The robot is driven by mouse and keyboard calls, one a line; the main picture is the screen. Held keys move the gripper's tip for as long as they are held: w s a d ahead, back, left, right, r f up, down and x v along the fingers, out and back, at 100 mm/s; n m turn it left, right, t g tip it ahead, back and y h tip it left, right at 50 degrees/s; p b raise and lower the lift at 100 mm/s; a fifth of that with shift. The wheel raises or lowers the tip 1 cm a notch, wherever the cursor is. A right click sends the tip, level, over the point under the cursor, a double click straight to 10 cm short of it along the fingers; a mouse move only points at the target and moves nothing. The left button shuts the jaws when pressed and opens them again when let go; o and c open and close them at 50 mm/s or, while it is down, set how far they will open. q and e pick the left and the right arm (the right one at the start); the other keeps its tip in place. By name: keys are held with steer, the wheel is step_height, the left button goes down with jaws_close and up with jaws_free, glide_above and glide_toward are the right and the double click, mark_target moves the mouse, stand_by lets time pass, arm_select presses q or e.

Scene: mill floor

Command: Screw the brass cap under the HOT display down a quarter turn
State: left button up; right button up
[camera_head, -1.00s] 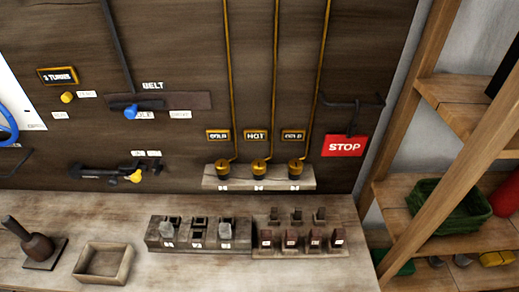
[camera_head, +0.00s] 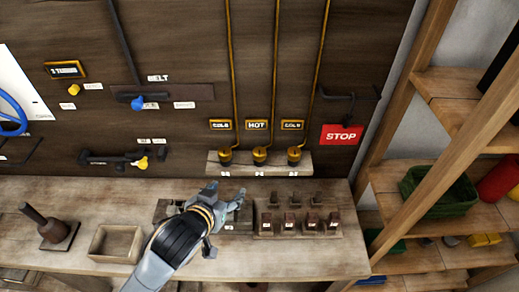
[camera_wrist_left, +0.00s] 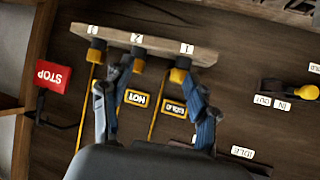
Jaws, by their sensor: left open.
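The HOT display (camera_head: 257,125) is the middle of three small signs on the wooden wall. The brass cap (camera_head: 260,156) under it sits on the pale shelf, in the middle of three similar caps. My left gripper (camera_head: 227,192) is open and empty, over the bench in front of and below the shelf. The upside-down left wrist view shows the HOT display (camera_wrist_left: 137,98) and its cap (camera_wrist_left: 138,64), partly covered by one finger of my left gripper (camera_wrist_left: 156,78). I cannot tell the exact gap between finger and cap. My right gripper is out of view.
Neighbouring caps stand left (camera_head: 225,157) and right (camera_head: 294,155), close by. Thin brass pipes rise from the caps. A red STOP sign (camera_head: 341,135) hangs to the right. A block rack (camera_head: 298,228) and an open wooden box (camera_head: 116,243) are on the bench.

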mark_target(258, 152)
arm_select(q)
steer(key=w+d+r+m+t+h, duration=0.1)
steer(key=w+d+r+h, duration=0.1)
steer(key=w+d+r, duration=0.15)
steer(key=shift+t, duration=0.3)
steer(key=p+x, duration=0.3)
steer(key=x, duration=0.8)
steer(key=shift+w+d, duration=0.2)
steer(key=shift+w, duration=0.1)
steer(key=shift+w+d+f, duration=0.2)
steer(key=shift+w+f, duration=0.15)
steer(key=shift+w, duration=0.2)
steer(key=c, duration=1.2)
steer(key=shift+p, duration=0.3)
